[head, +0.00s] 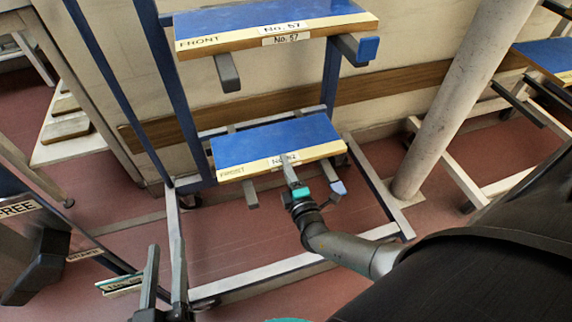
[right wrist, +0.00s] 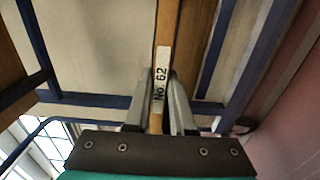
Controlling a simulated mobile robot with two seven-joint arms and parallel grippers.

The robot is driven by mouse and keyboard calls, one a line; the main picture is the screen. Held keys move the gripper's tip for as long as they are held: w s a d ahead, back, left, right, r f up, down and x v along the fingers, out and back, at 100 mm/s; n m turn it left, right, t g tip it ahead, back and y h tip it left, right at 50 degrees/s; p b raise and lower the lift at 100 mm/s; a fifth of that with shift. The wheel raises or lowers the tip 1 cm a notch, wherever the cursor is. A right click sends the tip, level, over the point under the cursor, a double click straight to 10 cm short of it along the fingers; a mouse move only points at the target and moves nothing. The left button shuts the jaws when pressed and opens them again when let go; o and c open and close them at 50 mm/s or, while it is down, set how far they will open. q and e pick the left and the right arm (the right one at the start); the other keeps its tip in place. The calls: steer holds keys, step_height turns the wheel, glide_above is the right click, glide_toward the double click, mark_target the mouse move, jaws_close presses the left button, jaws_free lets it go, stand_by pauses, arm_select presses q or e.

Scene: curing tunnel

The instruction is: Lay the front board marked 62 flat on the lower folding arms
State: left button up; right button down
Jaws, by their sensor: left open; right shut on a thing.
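The front board marked 62 (head: 268,142) has a blue top and a cream front edge lettered FRONT. It lies about level at the lower folding arms (head: 250,194) of the blue rack; I cannot tell whether it rests on them. My right gripper (head: 291,176) is shut on the middle of its front edge, partly covering the label. In the right wrist view the board's edge (right wrist: 160,85) with the No. 62 label stands between the two fingers. My left gripper (head: 164,272) is open and empty, low at the left, away from the board.
A board marked 57 (head: 270,18) lies on the upper arms, above board 62. A pale round column (head: 455,100) stands right of the rack. Another rack with a blue board (head: 548,58) is at the far right. A sign reading FREE (head: 18,208) is at left.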

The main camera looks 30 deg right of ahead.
steer(key=shift+f, duration=0.25)
steer(key=c, duration=0.7)
jaws_free()
steer(key=shift+f, duration=0.2)
arm_select(q)
steer(key=a+f+g+p, duration=0.1)
steer(key=a+f+g+y+p, duration=0.1)
steer(key=g, duration=0.1)
steer(key=a+f+g+y+p, duration=0.1)
steer(key=g, duration=0.1)
steer(key=shift+w+a+m, duration=0.35)
steer(key=shift+w+m, duration=0.05)
arm_select(e)
steer(key=v, duration=1.5)
steer(key=shift+s, duration=0.2)
steer(key=shift+d+r, duration=0.1)
steer(key=shift+r, duration=0.05)
